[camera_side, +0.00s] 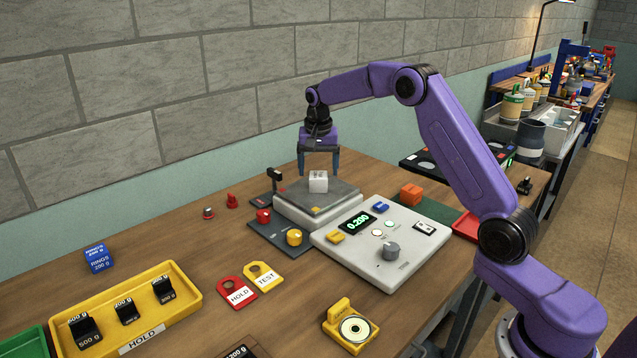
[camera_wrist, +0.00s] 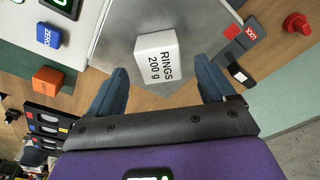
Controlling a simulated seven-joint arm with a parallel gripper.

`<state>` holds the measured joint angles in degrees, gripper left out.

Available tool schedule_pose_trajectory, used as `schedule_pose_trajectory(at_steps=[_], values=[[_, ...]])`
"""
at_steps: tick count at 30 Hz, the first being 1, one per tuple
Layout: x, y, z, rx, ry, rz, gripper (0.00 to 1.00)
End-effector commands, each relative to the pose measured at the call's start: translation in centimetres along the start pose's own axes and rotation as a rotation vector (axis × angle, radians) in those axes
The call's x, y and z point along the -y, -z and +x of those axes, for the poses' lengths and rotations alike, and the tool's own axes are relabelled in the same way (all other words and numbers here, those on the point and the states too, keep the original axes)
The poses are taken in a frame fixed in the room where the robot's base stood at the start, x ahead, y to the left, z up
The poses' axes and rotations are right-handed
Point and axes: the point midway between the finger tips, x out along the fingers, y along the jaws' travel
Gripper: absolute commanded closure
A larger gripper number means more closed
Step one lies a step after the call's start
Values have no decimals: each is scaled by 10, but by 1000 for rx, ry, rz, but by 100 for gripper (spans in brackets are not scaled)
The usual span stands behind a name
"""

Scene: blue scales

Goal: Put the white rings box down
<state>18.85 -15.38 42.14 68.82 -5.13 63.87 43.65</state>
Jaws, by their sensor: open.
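The white rings box (camera_side: 318,182), labelled "RINGS 200 g" in the wrist view (camera_wrist: 157,58), sits upright on the grey metal pan (camera_side: 338,197) of the scale. The scale's display (camera_side: 357,222) reads 0.200. My gripper (camera_side: 318,170) is open and empty, pointing down just above the box. In the wrist view its two blue fingertips (camera_wrist: 161,70) are spread wider than the box, with visible gaps on both sides. The box appears clear of both fingers.
A grey console (camera_side: 385,270) with a knob and buttons stands in front of the scale. A yellow HOLD tray (camera_side: 188,298) with black weights and a blue rings box (camera_side: 97,258) are at left. Red HOLD (camera_side: 236,292) and yellow TEST (camera_side: 262,275) tags lie between. An orange block (camera_side: 411,194) is right.

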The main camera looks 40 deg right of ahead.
Motion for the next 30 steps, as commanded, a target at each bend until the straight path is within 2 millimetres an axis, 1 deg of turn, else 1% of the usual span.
schedule_pose_trajectory(at_steps=[1,6,9,16,17,18,20,21,22,23,24,30], values=[[-1,-1,9,4,-4,-1,17],[-1,-1,30,3,-3,-2,17],[0,-1,34,1,-1,-1,17],[0,-1,35,0,0,-1,17],[0,-1,35,1,0,-1,27],[0,-1,35,1,0,-1,40],[0,-1,35,1,0,-1,59],[0,-1,35,1,0,-1,72],[0,-1,35,1,0,-1,81],[0,-1,35,1,0,-1,81],[0,-1,34,0,0,-1,87],[0,-1,34,0,1,-1,87]])
